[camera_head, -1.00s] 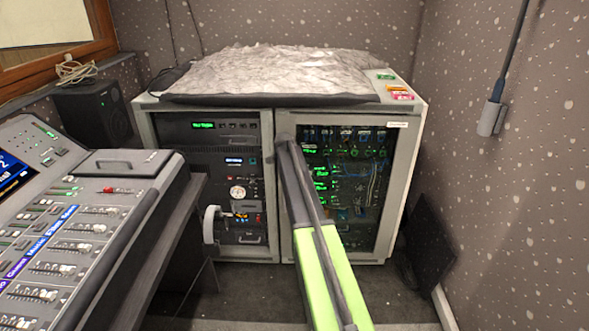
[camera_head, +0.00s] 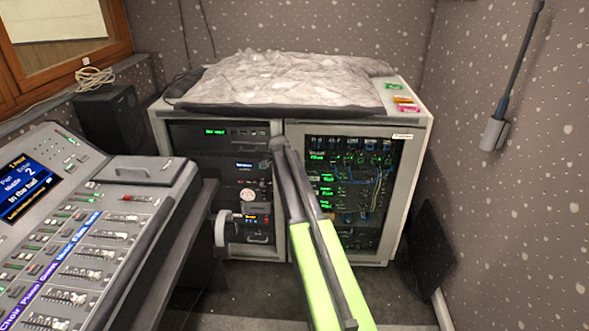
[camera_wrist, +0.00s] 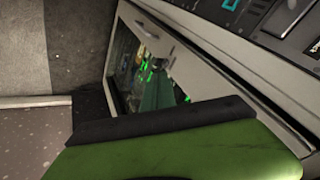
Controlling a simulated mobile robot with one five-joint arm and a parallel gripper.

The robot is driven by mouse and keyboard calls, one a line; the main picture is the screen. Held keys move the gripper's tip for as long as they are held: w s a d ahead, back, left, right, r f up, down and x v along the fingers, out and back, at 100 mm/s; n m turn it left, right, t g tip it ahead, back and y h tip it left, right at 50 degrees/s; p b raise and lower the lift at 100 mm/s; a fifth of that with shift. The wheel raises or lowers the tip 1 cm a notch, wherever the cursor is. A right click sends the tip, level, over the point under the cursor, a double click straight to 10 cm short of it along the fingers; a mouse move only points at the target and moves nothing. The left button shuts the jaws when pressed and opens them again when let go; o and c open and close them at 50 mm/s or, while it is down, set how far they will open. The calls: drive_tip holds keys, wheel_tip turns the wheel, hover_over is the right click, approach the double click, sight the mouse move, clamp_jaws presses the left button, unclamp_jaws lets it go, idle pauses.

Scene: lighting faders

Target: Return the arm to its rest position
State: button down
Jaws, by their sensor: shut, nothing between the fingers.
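My arm (camera_head: 322,262), lime green with dark grey links, rises from the bottom edge of the head view. Its dark upper end (camera_head: 281,148) is in front of the gap between the two cabinet doors. I cannot make out my gripper's fingers in either view. In the wrist view, a large green part of my arm (camera_wrist: 185,150) with a dark upper edge fills the bottom. No object is seen held.
A grey equipment cabinet (camera_head: 152,118) with glass doors stands ahead, a crumpled grey cover (camera_head: 290,78) on top. A lighting console (camera_head: 80,235) is at the left. A speckled wall (camera_head: 530,200) closes the right. Dark floor shows in front of the cabinet.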

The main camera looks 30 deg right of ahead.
drive_tip(key=s+a+r+n+y+p, duration=0.1)
drive_tip(key=s+a+r+p, duration=0.25)
drive_tip(key=a, duration=0.45)
drive_tip(key=s+a+r+n+y+p, duration=0.1)
drive_tip(key=s+a+r+p, duration=0.25)
drive_tip(key=a, duration=0.35)
drive_tip(key=s+a+n+g+y+p, duration=0.1)
drive_tip(key=s+a+n, duration=0.3)
drive_tip(key=s, duration=0.5)
drive_tip(key=s+a+n+g+p, duration=0.1)
drive_tip(key=s+a+n+g, duration=0.1)
drive_tip(key=s+a+n, duration=0.3)
drive_tip(key=s+a+n+g+y+p, duration=0.1)
drive_tip(key=s+a+n, duration=0.3)
drive_tip(key=s, duration=1)
drive_tip(key=shift+a+n+g+y+p, duration=0.25)
drive_tip(key=shift+n+g+p, duration=0.3)
drive_tip(key=shift+n, duration=0.35)
drive_tip(key=shift+d, duration=0.15)
